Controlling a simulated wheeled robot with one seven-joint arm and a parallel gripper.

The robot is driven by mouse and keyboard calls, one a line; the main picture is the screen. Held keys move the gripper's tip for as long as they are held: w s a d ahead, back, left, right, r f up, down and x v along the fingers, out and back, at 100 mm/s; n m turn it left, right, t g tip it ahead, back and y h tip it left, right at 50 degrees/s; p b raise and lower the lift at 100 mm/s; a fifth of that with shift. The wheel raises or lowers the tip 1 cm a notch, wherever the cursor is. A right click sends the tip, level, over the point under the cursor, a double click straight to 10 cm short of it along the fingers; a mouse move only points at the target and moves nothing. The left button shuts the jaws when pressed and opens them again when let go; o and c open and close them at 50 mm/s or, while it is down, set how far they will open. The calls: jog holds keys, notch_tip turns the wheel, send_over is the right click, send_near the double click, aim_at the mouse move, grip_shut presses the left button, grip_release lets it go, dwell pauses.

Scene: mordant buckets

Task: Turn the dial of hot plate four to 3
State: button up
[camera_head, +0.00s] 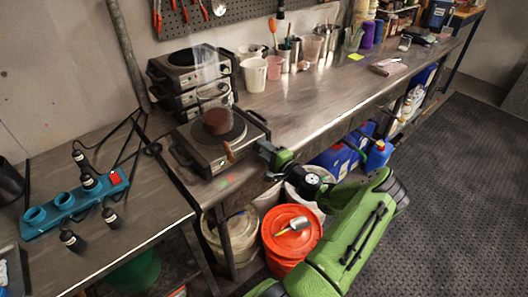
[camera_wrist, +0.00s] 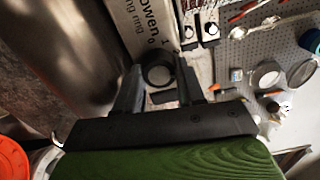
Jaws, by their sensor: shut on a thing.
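A hot plate (camera_head: 196,160) stands at the near end of the steel bench in the head view, with a glass beaker of brown contents (camera_head: 217,121) on its round top. My gripper (camera_head: 264,150) is at the right front of this hot plate. In the wrist view a round dark dial (camera_wrist: 158,72) with a pale face sits between my two fingers, and the gripper is shut on it. Its pale panel (camera_wrist: 150,25) carries partly hidden lettering and the marks 0 and 1. I cannot read the dial's setting or a plate number. The dial is hidden in the head view.
More hot plates (camera_head: 182,80) are stacked behind. Cups (camera_head: 255,73) and tools stand farther along the bench (camera_head: 310,97). A blue power strip (camera_head: 75,204) with black plugs lies on the left table. An orange-lidded bucket (camera_head: 288,238) is below. The dark floor at right is clear.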

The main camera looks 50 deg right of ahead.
jog(key=shift+f, duration=0.1)
jog(key=o, duration=0.8)
jog(key=shift+c, duration=0.2)
jog(key=shift+s, duration=0.1)
jog(key=v, duration=1.5)
jog(key=shift+s+p, duration=0.3)
jog(key=shift+s, duration=0.05)
jog(key=shift+w+a, duration=0.1)
